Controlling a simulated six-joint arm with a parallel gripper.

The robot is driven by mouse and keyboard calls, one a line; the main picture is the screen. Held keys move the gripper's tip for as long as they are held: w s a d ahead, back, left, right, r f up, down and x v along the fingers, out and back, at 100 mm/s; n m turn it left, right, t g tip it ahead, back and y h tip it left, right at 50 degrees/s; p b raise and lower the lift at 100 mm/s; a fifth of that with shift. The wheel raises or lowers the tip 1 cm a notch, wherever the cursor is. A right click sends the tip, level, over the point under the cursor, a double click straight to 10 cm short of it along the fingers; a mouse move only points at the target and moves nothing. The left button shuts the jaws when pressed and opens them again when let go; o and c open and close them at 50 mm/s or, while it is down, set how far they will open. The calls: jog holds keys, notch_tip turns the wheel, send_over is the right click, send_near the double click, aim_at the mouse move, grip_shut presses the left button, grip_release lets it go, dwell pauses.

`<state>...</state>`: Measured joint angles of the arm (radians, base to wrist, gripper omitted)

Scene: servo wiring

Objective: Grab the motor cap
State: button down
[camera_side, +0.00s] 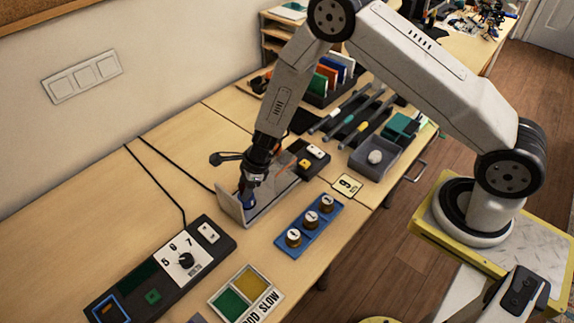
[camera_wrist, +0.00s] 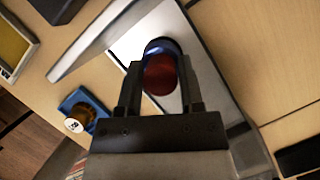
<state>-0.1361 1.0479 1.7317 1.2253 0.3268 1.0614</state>
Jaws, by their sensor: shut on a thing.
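In the wrist view my gripper (camera_wrist: 159,66) is shut on a round piece with a blue rim and dark red face, which looks like the motor cap (camera_wrist: 160,74). A finger sits on either side of it. In the side view a bit of the blue cap (camera_side: 249,201) shows below the fingers. Whether it touches the box floor is unclear.
A blue tray (camera_side: 291,252) with three numbered round pieces stands right of the box. A dark control panel (camera_side: 140,291) with a dial lies in front. A grey bin (camera_side: 364,165) with a pale lump is at the back right.

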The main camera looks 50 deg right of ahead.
jog(key=shift+r, duration=0.2)
jog(key=shift+r, duration=0.85)
jog(key=s+d+r, duration=0.2)
jog(key=s+r, duration=0.9)
jog(key=s, duration=0.2)
jog(key=shift+s+d, duration=0.35)
jog(key=shift+d, duration=0.05)
jog(key=shift+a+f, duration=0.1)
